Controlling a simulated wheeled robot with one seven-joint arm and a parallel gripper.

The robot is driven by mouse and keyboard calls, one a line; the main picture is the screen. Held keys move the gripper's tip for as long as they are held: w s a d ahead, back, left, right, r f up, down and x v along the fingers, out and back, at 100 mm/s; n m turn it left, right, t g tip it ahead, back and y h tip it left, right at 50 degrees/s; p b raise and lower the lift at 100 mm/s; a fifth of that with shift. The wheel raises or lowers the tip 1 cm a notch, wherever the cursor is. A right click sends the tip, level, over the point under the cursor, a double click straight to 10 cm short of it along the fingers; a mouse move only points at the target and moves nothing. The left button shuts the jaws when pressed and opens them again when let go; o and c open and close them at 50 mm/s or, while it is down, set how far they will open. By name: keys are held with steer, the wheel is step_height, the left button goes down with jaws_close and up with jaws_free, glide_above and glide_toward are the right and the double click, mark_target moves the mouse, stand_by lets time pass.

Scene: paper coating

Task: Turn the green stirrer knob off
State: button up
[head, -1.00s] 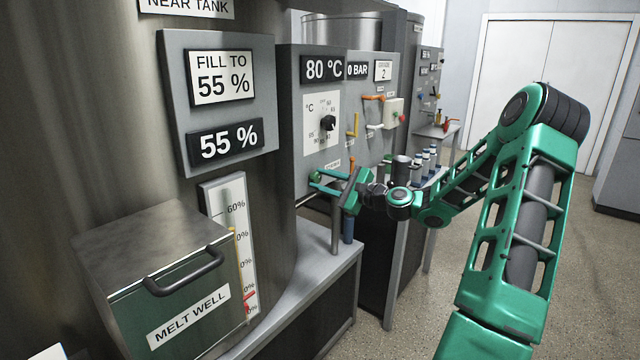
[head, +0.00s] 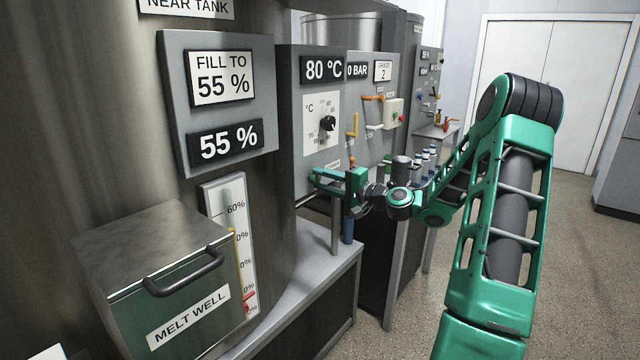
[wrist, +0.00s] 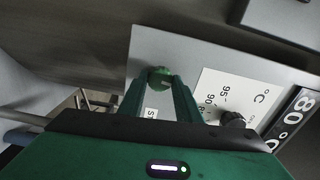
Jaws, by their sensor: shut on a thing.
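The green stirrer knob (wrist: 160,77) is on the grey panel, and in the wrist view it sits between the tips of my gripper's two green fingers. My gripper (head: 315,179) reaches the lower part of the panel in the head view and is shut on the knob. In the head view the fingers largely hide the knob. A label beside the knob is partly covered by a finger in the wrist view, so the knob's setting cannot be read.
A black temperature dial (head: 327,123) is on the same panel above the knob, under an 80 °C display (head: 322,68). A yellow handle (head: 353,125) and an orange lever (head: 373,98) are to the right. The melt well box (head: 160,285) stands at front left.

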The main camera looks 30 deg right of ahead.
steer(key=shift+s+f+n, duration=0.1)
steer(key=shift+f+n, duration=0.15)
steer(key=shift+n, duration=0.35)
steer(key=o, duration=1)
steer(key=shift+o, duration=0.3)
steer(key=shift+r, duration=0.1)
steer(key=shift+d, duration=0.1)
steer(key=v, duration=1)
steer(key=shift+s, duration=0.3)
